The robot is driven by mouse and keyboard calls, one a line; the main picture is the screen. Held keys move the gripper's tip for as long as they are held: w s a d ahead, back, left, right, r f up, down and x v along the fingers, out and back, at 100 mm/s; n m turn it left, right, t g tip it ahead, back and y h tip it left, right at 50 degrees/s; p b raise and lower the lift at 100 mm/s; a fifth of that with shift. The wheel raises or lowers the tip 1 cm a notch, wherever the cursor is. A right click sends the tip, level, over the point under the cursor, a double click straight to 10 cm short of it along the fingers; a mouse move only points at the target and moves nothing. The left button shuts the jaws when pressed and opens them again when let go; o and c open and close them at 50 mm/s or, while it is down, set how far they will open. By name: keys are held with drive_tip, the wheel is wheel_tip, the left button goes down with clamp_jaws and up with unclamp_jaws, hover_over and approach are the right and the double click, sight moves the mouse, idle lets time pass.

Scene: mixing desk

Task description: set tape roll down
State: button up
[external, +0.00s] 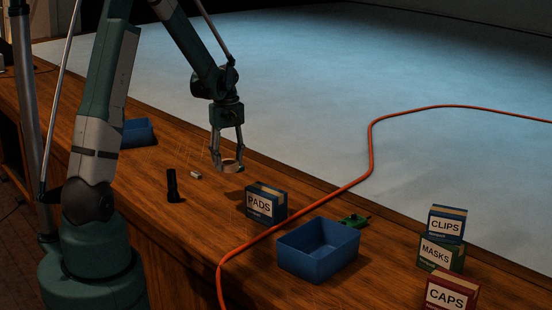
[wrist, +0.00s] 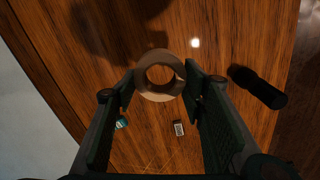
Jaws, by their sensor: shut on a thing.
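The tape roll (wrist: 159,56) is a tan ring, seen with its hole facing the camera in the wrist view. In the external view the tape roll (external: 231,164) sits between the fingertips of my gripper (external: 228,160). My gripper (wrist: 159,84) is shut on the roll, one finger on each side of it. The roll appears to be held above the wooden desk (external: 190,222); a dark shadow lies on the wood near it in the wrist view. The exact gap to the desk is hard to tell.
A PADS box (external: 265,203), a blue bin (external: 318,250) and an orange cable (external: 371,150) are to the right. Another blue bin (external: 138,133) stands behind.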

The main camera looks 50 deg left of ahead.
drive_tip(key=w+a, duration=0.2)
drive_tip(key=a, duration=0.8)
drive_tip(key=w+a, duration=0.2)
drive_tip(key=a, duration=0.8)
hover_over(167, 160)
drive_tip(key=shift+d+r+p, duration=0.15)
drive_tip(key=shift+p, duration=0.15)
drive_tip(key=shift+f+b, duration=0.35)
drive_tip(key=shift+f, duration=2.8)
drive_tip(key=shift+f, duration=0.1)
drive_tip(key=shift+f, duration=1.75)
drive_tip(key=shift+f+b, duration=0.15)
drive_tip(key=shift+b, duration=0.2)
